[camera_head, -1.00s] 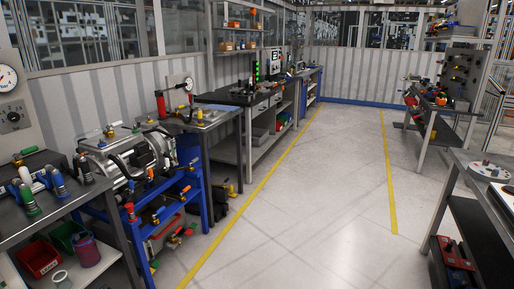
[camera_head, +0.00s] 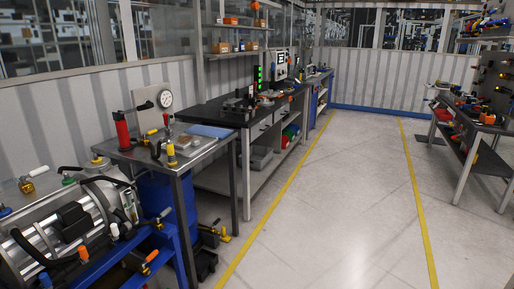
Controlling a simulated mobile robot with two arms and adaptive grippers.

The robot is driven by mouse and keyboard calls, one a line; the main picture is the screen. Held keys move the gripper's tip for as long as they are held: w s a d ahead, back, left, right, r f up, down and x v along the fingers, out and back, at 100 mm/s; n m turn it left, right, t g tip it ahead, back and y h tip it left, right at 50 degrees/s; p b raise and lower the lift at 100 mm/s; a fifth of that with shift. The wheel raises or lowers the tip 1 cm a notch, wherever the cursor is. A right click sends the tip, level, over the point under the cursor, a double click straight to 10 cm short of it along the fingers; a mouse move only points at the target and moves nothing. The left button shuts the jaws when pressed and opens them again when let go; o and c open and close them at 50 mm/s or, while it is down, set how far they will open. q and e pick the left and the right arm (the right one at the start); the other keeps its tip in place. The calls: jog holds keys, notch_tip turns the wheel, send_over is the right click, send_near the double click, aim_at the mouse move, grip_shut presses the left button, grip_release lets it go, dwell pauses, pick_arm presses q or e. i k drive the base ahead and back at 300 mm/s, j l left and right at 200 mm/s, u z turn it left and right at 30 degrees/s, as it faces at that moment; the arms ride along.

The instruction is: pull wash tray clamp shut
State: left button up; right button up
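A steel table (camera_head: 203,157) stands at the left, past the drive unit. On it is a small shallow tray-like item (camera_head: 186,141), perhaps the wash tray. Neither of my grippers is in view.
A silver drive unit (camera_head: 75,228) on a blue frame is at lower left. A black-topped bench (camera_head: 215,113) follows. The floor (camera_head: 330,200) between the yellow lines is clear.

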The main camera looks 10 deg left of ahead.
aim_at(165, 116)
jog(key=i, duration=2)
